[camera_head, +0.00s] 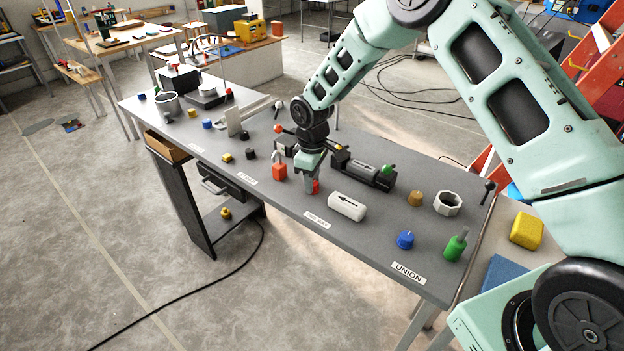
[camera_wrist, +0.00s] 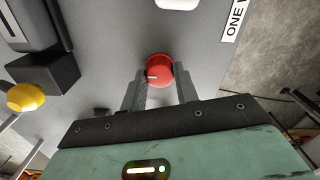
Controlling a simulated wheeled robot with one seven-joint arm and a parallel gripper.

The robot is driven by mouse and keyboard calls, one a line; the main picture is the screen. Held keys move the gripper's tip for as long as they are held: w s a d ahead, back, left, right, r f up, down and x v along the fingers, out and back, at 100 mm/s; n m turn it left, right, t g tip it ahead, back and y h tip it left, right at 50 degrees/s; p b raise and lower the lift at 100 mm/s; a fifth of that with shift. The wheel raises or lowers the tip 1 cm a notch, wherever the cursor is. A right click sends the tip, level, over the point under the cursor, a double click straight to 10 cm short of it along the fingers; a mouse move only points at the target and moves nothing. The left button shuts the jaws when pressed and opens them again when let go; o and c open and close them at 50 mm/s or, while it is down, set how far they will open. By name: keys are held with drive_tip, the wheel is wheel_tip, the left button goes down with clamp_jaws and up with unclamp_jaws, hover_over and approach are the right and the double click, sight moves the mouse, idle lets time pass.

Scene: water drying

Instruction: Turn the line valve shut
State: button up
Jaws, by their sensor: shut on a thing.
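A round red knob (camera_head: 316,187) with a white mark stands on the grey bench, partly hidden behind my gripper in the head view. In the wrist view the red knob (camera_wrist: 160,69) sits at the fingertips, its white mark pointing left. My gripper (camera_head: 311,183) points down at the bench, with its fingers closed on the knob's two sides. In the wrist view my gripper (camera_wrist: 161,85) shows one finger on each side of it. No label names the line valve legibly.
A white block with an arrow (camera_head: 347,206) lies close right of the knob. A black fitting (camera_head: 368,172) lies behind. A blue knob (camera_head: 405,239) and green piece (camera_head: 455,247) stand near the right end. The bench's front edge is close.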

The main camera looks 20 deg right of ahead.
drive_tip(key=o, duration=1)
wheel_tip(320, 180, up, 18)
drive_tip(key=shift+f+b, duration=0.25)
drive_tip(key=shift+b, duration=0.95)
